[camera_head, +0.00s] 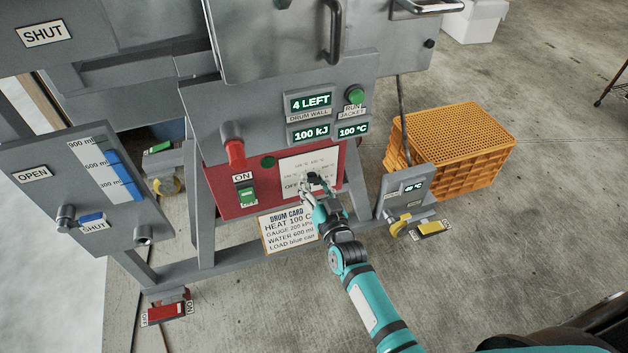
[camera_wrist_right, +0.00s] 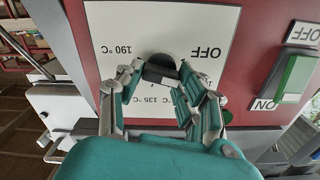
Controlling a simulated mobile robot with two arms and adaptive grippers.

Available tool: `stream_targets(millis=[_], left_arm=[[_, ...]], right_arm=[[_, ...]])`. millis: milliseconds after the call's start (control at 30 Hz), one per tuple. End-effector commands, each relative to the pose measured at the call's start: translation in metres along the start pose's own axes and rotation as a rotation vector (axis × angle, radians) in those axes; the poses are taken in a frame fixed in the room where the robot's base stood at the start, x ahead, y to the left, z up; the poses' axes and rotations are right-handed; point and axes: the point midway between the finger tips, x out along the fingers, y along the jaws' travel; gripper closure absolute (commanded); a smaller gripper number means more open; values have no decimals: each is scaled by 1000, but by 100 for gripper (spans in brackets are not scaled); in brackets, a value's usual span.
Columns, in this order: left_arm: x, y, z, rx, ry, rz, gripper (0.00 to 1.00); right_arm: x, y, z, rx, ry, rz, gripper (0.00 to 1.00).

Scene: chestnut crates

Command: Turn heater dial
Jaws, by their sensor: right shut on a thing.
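The heater dial (camera_wrist_right: 160,68) is a dark knob on a white plate (camera_wrist_right: 111,24) marked OFF, 135 °C and 190 °C. The plate (camera_head: 322,160) is on the red panel (camera_head: 222,188) in the head view. My right gripper (camera_head: 316,184) is at the dial, and in the right wrist view its fingers (camera_wrist_right: 160,80) are shut around the dial from both sides. The fingers hide part of the dial, and I cannot tell which mark it points to. My left gripper is not in view.
A green ON switch (camera_head: 248,196) sits left of the plate. Displays above read 4 LEFT, 100 kJ and 100 °C (camera_head: 353,130). A drum card (camera_head: 287,230) hangs below, saying HEAT 100 C. An orange crate (camera_head: 450,150) stands on the floor to the right.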

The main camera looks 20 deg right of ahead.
Motion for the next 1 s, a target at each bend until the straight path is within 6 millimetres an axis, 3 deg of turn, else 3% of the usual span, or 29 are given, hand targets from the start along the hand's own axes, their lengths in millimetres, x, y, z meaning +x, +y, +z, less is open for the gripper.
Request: stream_targets(millis=[300,800,833,1000], left_arm=[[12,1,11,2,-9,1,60],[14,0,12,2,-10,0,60],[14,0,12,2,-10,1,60],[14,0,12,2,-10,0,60]], right_arm=[[0,1,0,114,0,0,96],[0,1,0,132,0,0,96],[0,1,0,132,0,0,61],[0,1,0,131,0,0,40]])
